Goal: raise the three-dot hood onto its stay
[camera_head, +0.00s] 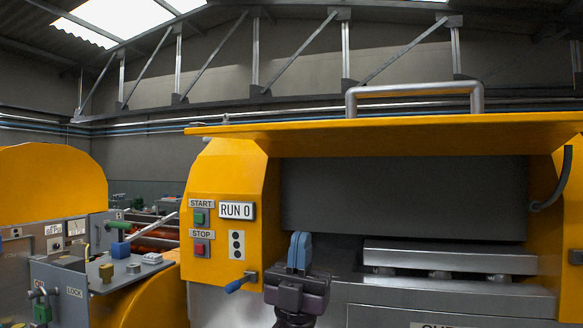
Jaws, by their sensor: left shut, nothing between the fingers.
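The yellow hood (380,129) of the machine with the three-dot plate (236,245) stands raised, its panel seen nearly edge-on above the dark opening. A grey bar handle (415,95) rises from its top. A dark curved rod (552,188), perhaps the stay, hangs at the right side of the opening; I cannot tell whether it bears the hood. My left gripper (299,243) points up in front of the machine, below the hood and apart from it. Its blue fingers are together and empty. My right gripper is not in view.
The front panel carries a green START button (200,217), a red STOP button (200,248) and a RUN 0 display (236,211). A blue-handled lever (240,283) sticks out just left of my gripper. Another yellow machine (50,185) and a grey control box (85,280) stand at left.

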